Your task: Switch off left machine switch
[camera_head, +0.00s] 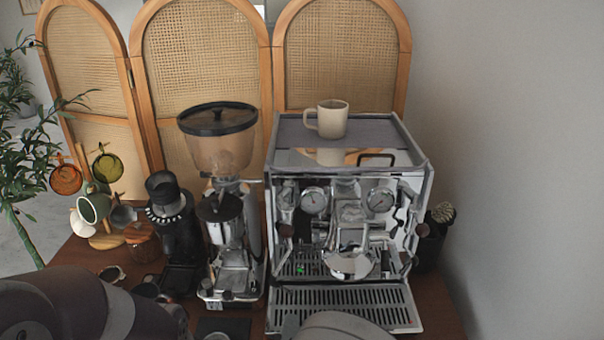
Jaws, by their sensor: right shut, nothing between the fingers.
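The espresso machine (414,215) stands on the wooden counter, its chrome front facing me. A small green light (300,269) shows low on the left of its front. I cannot make out a switch lever there, nor its position. My right gripper (338,324) shows only as a light grey rounded part at the bottom edge, in front of the drip tray and apart from the machine's front. It is shut and empty; its fingertips are not clear. My left arm fills the lower left corner in dark shapes; its gripper is out of view.
A grinder with a hopper (218,140) stands just left of the machine, with a smaller black grinder (172,225) beside it. A beige mug (333,120) sits on the machine. A mug tree (104,240) stands at left. A wall (500,170) closes the right side.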

